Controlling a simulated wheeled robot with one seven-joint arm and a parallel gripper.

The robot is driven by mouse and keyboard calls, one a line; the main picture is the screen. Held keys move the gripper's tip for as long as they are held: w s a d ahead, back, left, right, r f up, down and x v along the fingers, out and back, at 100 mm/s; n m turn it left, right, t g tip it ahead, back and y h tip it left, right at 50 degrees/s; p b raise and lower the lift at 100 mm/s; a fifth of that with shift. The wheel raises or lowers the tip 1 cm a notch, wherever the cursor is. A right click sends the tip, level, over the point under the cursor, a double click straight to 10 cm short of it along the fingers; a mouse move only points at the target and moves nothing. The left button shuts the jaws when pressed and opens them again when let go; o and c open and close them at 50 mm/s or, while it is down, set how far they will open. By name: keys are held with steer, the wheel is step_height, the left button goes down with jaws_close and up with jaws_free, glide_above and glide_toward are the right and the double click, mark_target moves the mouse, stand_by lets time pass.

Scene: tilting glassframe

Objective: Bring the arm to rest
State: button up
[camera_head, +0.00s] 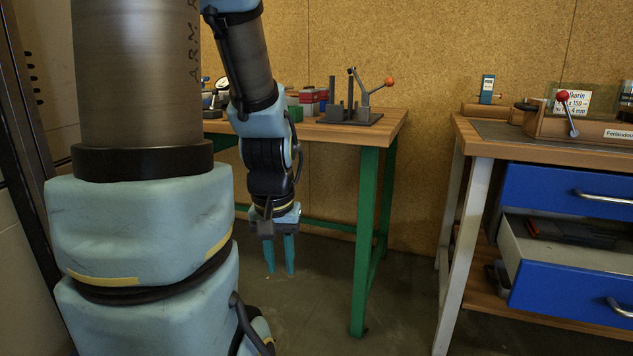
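My gripper (280,256) hangs pointing down in front of the green-legged workbench (392,127). Its two blue-green fingers are a little apart, with a narrow gap between them. I see nothing held there. The gripper is below the bench top's height, left of the front green leg, with the floor behind it. My arm fills the left side of the view and hides the left part of the bench.
To the right, a second workbench (470,140) has blue drawers (565,190), one pulled open (512,228). Open floor (400,290) lies between the benches.

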step_height(320, 180, up, 24)
steer(key=p, duration=2.2)
steer(key=shift+o, duration=0.2)
steer(key=shift+f, duration=0.1)
